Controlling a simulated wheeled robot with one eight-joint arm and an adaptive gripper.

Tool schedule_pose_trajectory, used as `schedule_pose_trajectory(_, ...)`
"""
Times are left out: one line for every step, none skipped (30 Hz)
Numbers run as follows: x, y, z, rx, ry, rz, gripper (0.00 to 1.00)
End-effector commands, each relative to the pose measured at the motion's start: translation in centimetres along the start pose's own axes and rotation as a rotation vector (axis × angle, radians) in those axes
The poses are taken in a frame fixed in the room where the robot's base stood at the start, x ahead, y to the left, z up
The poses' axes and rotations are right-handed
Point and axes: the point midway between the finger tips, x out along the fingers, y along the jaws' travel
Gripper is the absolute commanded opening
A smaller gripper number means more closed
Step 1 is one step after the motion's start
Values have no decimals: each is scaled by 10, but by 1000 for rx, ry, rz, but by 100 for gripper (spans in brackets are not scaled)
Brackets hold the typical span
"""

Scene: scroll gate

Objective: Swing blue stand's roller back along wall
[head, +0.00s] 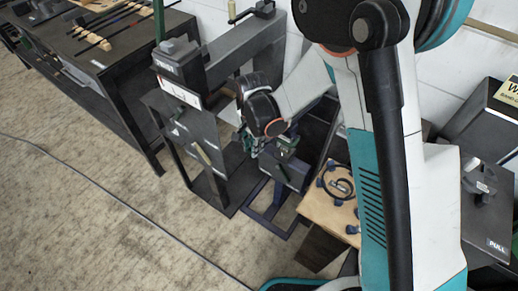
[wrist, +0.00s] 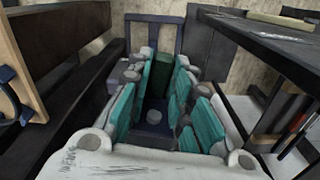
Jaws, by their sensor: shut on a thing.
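The blue stand (head: 268,216) has a dark navy base frame on the floor, right of the grey gate machine. Its frame also shows in the wrist view (wrist: 182,38), beyond the fingers. My gripper (wrist: 165,62) points down at the stand's top, its teal-padded fingers on both sides of a dark green bar (wrist: 163,76). The bar appears to be the stand's roller, and the fingers are shut on it. In the head view my gripper (head: 268,148) is partly hidden by my wrist, so the roller's full length cannot be seen.
The grey gate machine (head: 190,115) stands close on the left. A wooden board (head: 330,200) with a black ring and blue knobs is close on the right. A dark workbench (head: 95,75) is farther left. A cable (head: 120,200) crosses the open carpet in front.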

Motion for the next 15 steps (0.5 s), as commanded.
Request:
schedule_pose_trajectory(1, -8, 0, 31, 0, -1, 0)
schedule_pose_trajectory(0, -12, 0, 52, 0, -1, 0)
schedule_pose_trajectory(0, -18, -1, 81, 0, -1, 0)
schedule_pose_trajectory(0, -22, -1, 102, 0, -1, 0)
schedule_pose_trajectory(0, -26, -2, 124, 0, -1, 0)
schedule_pose_trajectory(0, -31, -2, 152, 0, -1, 0)
schedule_pose_trajectory(0, -35, -3, 171, 0, -1, 0)
schedule_pose_trajectory(0, -38, -4, 190, 0, -1, 0)
schedule_pose_trajectory(0, -43, -5, 214, 0, -1, 0)
schedule_pose_trajectory(0, -46, -6, 232, 0, -1, 0)
schedule_pose_trajectory(0, -49, -6, 248, 0, -1, 0)
schedule_pose_trajectory(0, -52, -7, 269, 0, -1, 0)
schedule_pose_trajectory(0, -55, -8, 282, 0, -1, 0)
schedule_pose_trajectory(0, -57, -9, 296, 0, -1, 0)
schedule_pose_trajectory(0, -60, -10, 310, 0, -1, 0)
